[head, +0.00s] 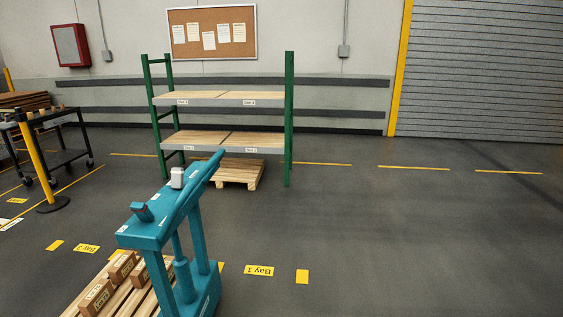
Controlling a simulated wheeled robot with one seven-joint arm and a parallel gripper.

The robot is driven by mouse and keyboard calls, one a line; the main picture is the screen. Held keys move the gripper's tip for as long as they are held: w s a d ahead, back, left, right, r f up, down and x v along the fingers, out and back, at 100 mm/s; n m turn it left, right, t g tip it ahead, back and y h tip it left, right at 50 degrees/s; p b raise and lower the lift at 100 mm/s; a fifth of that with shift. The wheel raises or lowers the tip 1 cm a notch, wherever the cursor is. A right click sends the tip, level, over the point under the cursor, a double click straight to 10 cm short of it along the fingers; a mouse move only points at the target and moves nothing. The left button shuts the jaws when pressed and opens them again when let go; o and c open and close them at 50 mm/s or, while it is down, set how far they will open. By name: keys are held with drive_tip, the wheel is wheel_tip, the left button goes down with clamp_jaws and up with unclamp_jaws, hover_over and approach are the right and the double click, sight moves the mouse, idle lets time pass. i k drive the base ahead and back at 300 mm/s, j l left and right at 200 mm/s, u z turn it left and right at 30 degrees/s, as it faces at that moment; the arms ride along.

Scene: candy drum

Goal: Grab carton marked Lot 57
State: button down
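Several brown cartons with pale labels sit on a slatted wooden pallet (127,306) at the bottom left of the head view. One carton (96,298) is at the front left, another (122,267) is behind it, and a third (139,276) is partly hidden by a teal frame. The labels are too small to read, so I cannot tell which carton is Lot 57. My gripper is not in view.
The teal frame (188,240) stands beside the pallet and blocks part of it. A green-post rack (225,138) with empty shelves stands behind, with an empty pallet (238,173) under it. A black cart (62,157) and yellow post (38,165) are left. Floor at right is clear.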

sight(118, 273)
drive_tip(key=u, duration=1.25)
drive_tip(key=i+l+u, duration=0.25)
drive_tip(key=i+l, duration=0.15)
drive_tip(key=i+u, duration=0.3)
drive_tip(key=i+l+u, duration=0.15)
drive_tip(key=i+u, duration=0.15)
drive_tip(key=i, duration=0.25)
drive_tip(key=i+l+u, duration=0.3)
drive_tip(key=i+j+u, duration=0.15)
drive_tip(key=i+u, duration=0.25)
drive_tip(key=i, duration=0.6)
drive_tip(key=i+l+u, duration=0.1)
drive_tip(key=i+u, duration=0.35)
drive_tip(key=i, duration=0.5)
drive_tip(key=i+z, duration=0.1)
drive_tip(key=i, duration=0.55)
drive_tip(key=i+z, duration=0.1)
drive_tip(key=i, duration=0.5)
drive_tip(key=i+j+z, duration=0.1)
drive_tip(key=i, duration=0.5)
drive_tip(key=i+z, duration=0.25)
drive_tip(key=i, duration=0.2)
drive_tip(key=i+j+z, duration=0.1)
drive_tip(key=i+z, duration=0.2)
drive_tip(key=i, duration=0.15)
drive_tip(key=i+j+z, duration=0.25)
drive_tip(key=i, duration=0.2)
drive_tip(key=l, duration=0.05)
